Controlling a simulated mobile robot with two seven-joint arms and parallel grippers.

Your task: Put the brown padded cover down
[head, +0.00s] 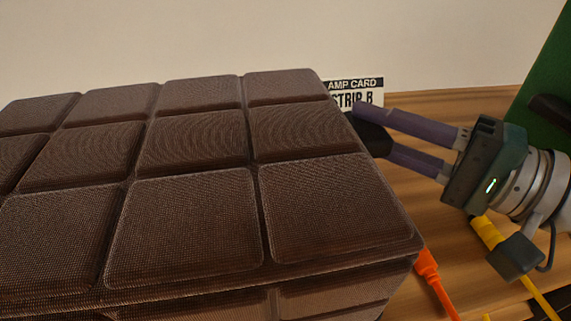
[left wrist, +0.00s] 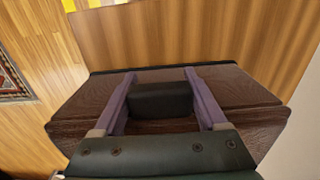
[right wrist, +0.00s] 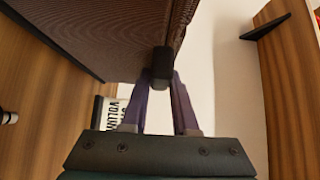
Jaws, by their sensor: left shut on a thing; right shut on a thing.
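The brown padded cover (head: 190,220) is a large quilted box shape that fills the left and middle of the head view. My right gripper (head: 362,125) is shut on a dark handle at the cover's right side. In the right wrist view the fingers (right wrist: 160,85) close around this dark handle (right wrist: 162,65). In the left wrist view my left gripper (left wrist: 160,85) is shut on a similar dark handle (left wrist: 160,99) on the cover's side (left wrist: 235,88). The left gripper does not show in the head view. What lies under the cover is hidden.
A white card reading "AMP CARD STRIP B" (head: 352,88) stands behind the cover by the pale wall. A wooden surface (head: 450,105) lies right of it. An orange plug and cable (head: 430,270), a yellow cable (head: 490,232) and a green panel (head: 545,80) are at the right.

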